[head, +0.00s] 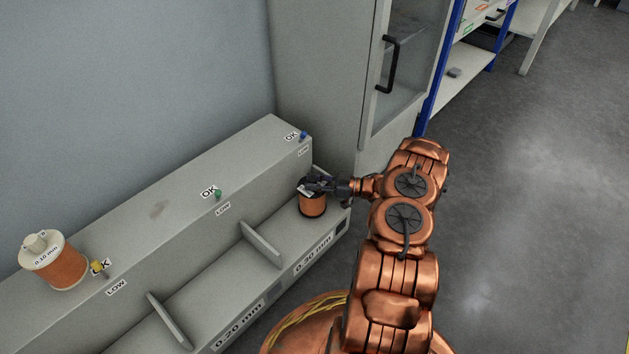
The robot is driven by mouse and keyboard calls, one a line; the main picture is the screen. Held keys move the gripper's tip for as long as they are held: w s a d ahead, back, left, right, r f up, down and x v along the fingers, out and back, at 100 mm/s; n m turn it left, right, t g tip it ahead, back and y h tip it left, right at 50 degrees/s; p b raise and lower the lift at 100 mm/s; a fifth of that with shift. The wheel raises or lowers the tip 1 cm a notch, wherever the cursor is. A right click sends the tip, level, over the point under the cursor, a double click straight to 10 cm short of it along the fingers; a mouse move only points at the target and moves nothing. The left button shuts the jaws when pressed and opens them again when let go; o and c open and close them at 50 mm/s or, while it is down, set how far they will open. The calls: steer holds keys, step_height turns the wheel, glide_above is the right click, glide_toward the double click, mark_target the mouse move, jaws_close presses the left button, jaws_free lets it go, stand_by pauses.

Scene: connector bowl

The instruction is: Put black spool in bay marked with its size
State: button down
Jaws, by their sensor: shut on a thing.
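The black spool (313,207), wound with copper-coloured wire, is upright in the far right bay of the grey rack. The label on the front of that bay (313,253) reads 0.30 mm. My gripper (314,186) reaches in from the right and is shut on the top of the spool, hiding part of it. A small pale label shows by the fingers, too small to read. I cannot tell whether the spool's base touches the bay floor. The middle bay (215,285) is empty, and its label reads 0.20 mm.
A cream spool (57,262) marked 0.10 mm stands on the upper ledge at left. Yellow (98,267), green (218,194) and blue (303,135) levers sit by OK and LOW labels. Low dividers (262,244) separate the bays. A grey cabinet (320,75) stands behind.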

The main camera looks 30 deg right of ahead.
steer(key=shift+f, duration=0.2)
steer(key=c, duration=0.8)
jaws_free()
steer(key=shift+f, duration=0.1)
steer(key=shift+c, duration=0.2)
steer(key=shift+s+d, duration=0.1)
steer(key=p+v, duration=0.4)
steer(key=v, duration=0.7)
steer(key=shift+s+d, duration=0.2)
steer(key=shift+s, duration=0.05)
